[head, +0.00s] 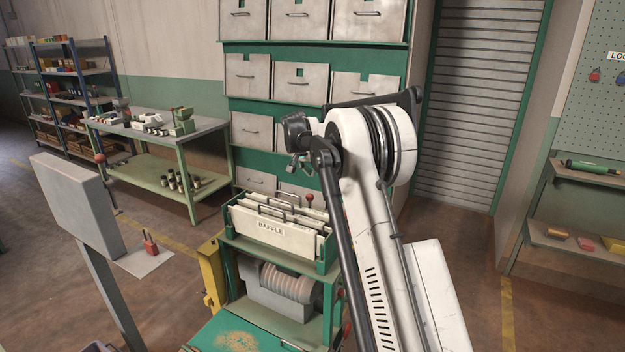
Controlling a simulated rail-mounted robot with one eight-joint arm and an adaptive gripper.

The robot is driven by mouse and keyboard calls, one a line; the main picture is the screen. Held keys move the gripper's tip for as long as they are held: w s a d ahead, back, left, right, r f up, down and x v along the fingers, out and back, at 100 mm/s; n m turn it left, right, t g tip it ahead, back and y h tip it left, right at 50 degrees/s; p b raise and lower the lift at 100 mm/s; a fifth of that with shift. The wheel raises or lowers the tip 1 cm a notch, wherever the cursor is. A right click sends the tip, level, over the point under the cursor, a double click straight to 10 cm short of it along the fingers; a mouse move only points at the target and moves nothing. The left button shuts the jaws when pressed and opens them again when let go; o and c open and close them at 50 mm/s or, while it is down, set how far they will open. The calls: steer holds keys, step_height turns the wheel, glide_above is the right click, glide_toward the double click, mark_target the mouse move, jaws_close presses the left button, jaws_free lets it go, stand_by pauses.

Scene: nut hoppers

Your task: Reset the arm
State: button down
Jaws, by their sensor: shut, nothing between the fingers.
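My arm rises from the bottom right of the head view and bends over at its top joint. My gripper (294,163) is the small dark end left of that joint, in front of the grey drawers. It looks shut and empty, and small parts of it are hard to make out. It appears clear of the drawers and of the rack below.
A green rack holds cream panels labelled BAFFLE (270,228), above a ribbed roller machine (287,284). Grey drawers (303,78) stand behind. A workbench (160,138) and a grey panel on a post (75,205) are left. A shelf (580,245) is right.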

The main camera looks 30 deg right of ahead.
steer(key=s+a+r+n+t+y, duration=0.1)
steer(key=s+a+r, duration=0.4)
steer(key=s, duration=0.3)
steer(key=s+a+r+n+b, duration=0.1)
steer(key=s+a+r+n, duration=0.1)
steer(key=s+a+r, duration=0.5)
steer(key=s+a+r+n+t+y, duration=0.1)
steer(key=s+a+r, duration=0.25)
steer(key=s, duration=0.55)
steer(key=s+a+f+n, duration=0.1)
steer(key=s+a+f, duration=0.3)
steer(key=s, duration=0.6)
steer(key=s+a+f+n+y, duration=0.1)
steer(key=s+a+f, duration=0.3)
steer(key=s, duration=0.7)
steer(key=s+a+f+n+t+y+b, duration=0.1)
steer(key=s+a+f+n, duration=0.1)
steer(key=s, duration=0.9)
step_height(320, 180, down, 2)
steer(key=shift+a+f+n, duration=0.1)
steer(key=shift+a+n, duration=0.3)
steer(key=shift+a, duration=0.5)
steer(key=shift+f, duration=0.1)
step_height(320, 180, down, 30)
steer(key=b, duration=3)
steer(key=shift+f+b, duration=0.2)
steer(key=shift+b, duration=0.2)
